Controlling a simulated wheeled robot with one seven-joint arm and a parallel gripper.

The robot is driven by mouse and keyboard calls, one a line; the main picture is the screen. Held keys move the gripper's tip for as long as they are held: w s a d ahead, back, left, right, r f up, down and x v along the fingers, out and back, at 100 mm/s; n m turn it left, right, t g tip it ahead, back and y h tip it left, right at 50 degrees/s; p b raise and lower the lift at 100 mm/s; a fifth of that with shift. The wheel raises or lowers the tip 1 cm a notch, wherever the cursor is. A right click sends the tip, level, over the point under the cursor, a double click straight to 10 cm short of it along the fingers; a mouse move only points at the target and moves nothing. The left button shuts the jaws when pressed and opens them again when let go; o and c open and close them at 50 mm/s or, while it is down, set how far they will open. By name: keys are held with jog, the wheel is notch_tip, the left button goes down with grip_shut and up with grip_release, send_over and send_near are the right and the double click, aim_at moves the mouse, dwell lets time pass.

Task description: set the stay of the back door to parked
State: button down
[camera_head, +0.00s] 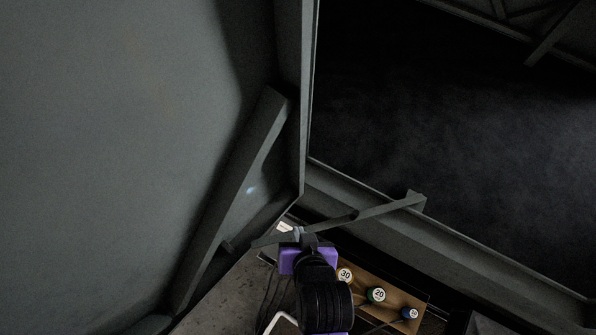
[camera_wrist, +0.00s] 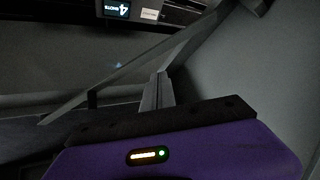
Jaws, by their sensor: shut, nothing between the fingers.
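The stay is a thin grey bar (camera_head: 365,213). In the head view it runs from a bracket on the grey sill at the right down to the left, past my gripper, to an end near the door's lower edge. My gripper (camera_head: 298,233) has a purple body and is at the bar's left part. In the wrist view the closed fingers (camera_wrist: 158,82) point at the slanting bar (camera_wrist: 110,82); I cannot tell whether they touch it. Nothing shows between them. The large grey panel at the left (camera_head: 110,120) looks like the door, with a diagonal brace (camera_head: 235,185).
A brown board (camera_head: 393,291) to the right of my arm holds round pieces marked 30 (camera_head: 345,274), 20 (camera_head: 376,295) and 5 (camera_head: 410,313). A pale bent rod (camera_head: 278,319) lies left of my arm. A dark opening (camera_head: 440,120) fills the upper right. A small display (camera_wrist: 117,9) shows in the wrist view.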

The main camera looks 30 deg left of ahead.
jog(key=w+a+r+n+g+h+p, duration=0.2)
jog(key=a+r+n, duration=0.1)
jog(key=a, duration=0.1)
jog(key=shift+a+r+h, duration=0.3)
jog(key=shift+r, duration=0.1)
jog(key=x, duration=0.9)
jog(key=shift+s+f, duration=0.15)
jog(key=shift+f, duration=0.2)
jog(key=s+d+p, duration=0.1)
jog(key=s+d, duration=0.1)
jog(key=shift+s+d+f+p, duration=0.15)
jog(key=shift+s+d+p, duration=0.1)
jog(key=shift+d+p, duration=0.15)
jog(key=shift+n+g, duration=0.3)
